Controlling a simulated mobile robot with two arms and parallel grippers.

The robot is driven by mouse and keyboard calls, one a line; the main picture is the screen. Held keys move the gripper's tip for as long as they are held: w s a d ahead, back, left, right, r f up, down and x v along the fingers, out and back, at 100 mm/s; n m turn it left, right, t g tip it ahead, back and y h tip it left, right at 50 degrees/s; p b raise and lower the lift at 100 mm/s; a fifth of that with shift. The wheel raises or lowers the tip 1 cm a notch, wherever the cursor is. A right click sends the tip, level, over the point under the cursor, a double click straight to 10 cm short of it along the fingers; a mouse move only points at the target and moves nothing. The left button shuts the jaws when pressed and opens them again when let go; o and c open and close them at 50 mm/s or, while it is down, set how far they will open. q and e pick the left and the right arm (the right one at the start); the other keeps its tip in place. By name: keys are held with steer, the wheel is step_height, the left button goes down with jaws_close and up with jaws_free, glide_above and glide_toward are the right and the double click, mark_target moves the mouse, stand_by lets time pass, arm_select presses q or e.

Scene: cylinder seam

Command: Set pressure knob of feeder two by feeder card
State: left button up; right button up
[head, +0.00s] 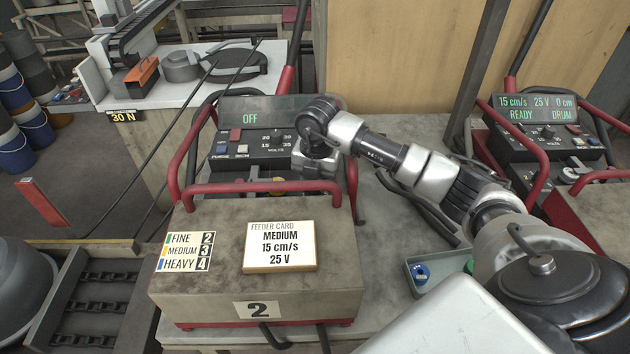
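Feeder two (250,295) is a grey-brown box with red tube handles and a "2" plate on its front. Its feeder card (281,246) lies on top and reads MEDIUM, 15 cm/s, 25 V. A legend plate (186,251) beside it gives FINE 2, MEDIUM 3, HEAVY 4. The black control panel (246,148) has a VOLTS knob (277,136); the display (251,117) reads OFF. I cannot make out a pressure knob. My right gripper (317,172) is at the panel's right end, hiding that part. Its fingers are not clear. My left gripper is out of view.
A second feeder (537,132) at the right displays 15 cm/s, 25 V, 0 cm, READY, DRUM. A small tray (437,272) with a blue item (421,273) sits right of feeder two, close to my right arm. Red guard bars (350,190) flank the panel.

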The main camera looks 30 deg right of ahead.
steer(key=shift+r+m, duration=0.1)
steer(key=shift+m, duration=0.5)
steer(key=o, duration=0.9)
steer(key=shift+o, duration=0.2)
step_height(320, 180, up, 10)
steer(key=b, duration=0.3)
steer(key=shift+s+d+f, duration=0.1)
steer(key=shift+s+f, duration=0.05)
steer(key=shift+f, duration=0.1)
steer(key=shift+r, duration=0.65)
